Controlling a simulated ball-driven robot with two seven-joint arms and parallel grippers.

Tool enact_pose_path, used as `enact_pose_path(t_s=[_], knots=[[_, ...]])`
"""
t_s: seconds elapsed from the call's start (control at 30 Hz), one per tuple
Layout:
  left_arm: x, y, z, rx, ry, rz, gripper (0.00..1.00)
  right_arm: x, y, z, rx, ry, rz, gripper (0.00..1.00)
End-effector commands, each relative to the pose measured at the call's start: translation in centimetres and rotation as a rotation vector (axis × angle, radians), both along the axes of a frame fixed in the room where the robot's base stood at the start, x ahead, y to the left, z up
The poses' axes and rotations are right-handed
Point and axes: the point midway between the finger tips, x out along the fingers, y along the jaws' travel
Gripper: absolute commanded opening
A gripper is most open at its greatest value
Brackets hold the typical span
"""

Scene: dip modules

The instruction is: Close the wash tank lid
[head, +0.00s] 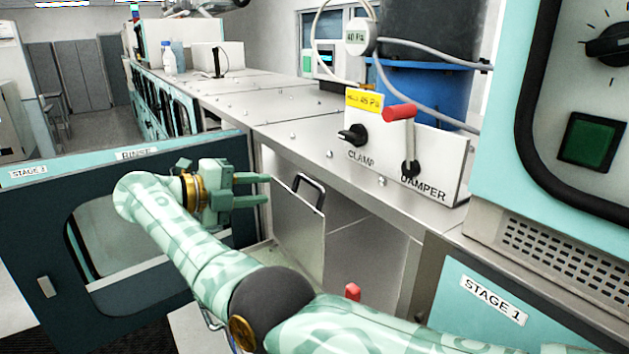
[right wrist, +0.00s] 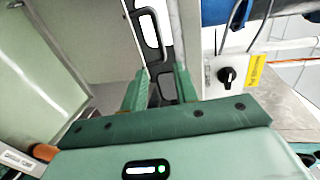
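The wash tank lid (head: 299,235) is a pale metal panel with a black handle (head: 310,188) on its top edge. It stands upright, raised in the open bay under the metal counter. My right gripper (head: 268,189) is just left of the handle, with its two green fingers apart and pointing toward it. In the right wrist view, the black handle (right wrist: 148,34) lies ahead of and between the open fingers (right wrist: 160,72); I cannot tell whether they touch it. My left gripper is not in view.
An open dark door (head: 120,268) with a window stands at the left. On the counter is a white panel (head: 440,175) with a clamp knob (head: 353,135) and a red-handled damper lever (head: 400,113). A red knob (head: 352,291) sits low in front of the bay.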

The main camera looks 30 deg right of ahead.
Motion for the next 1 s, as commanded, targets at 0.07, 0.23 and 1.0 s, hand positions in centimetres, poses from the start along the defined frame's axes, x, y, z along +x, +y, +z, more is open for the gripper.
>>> enact_pose_path(t_s=[0.07,0.23,1.0], knots=[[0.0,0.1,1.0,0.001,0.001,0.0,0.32,0.1,-2.2,-0.2,0.0,0.002,-0.006,0.3],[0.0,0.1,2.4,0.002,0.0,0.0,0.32,0.4,-6.7,-1.0,-0.005,0.001,-0.006,0.3],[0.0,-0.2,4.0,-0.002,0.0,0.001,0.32,1.1,-13.4,-2.8,-0.002,-0.001,-0.001,0.21]])
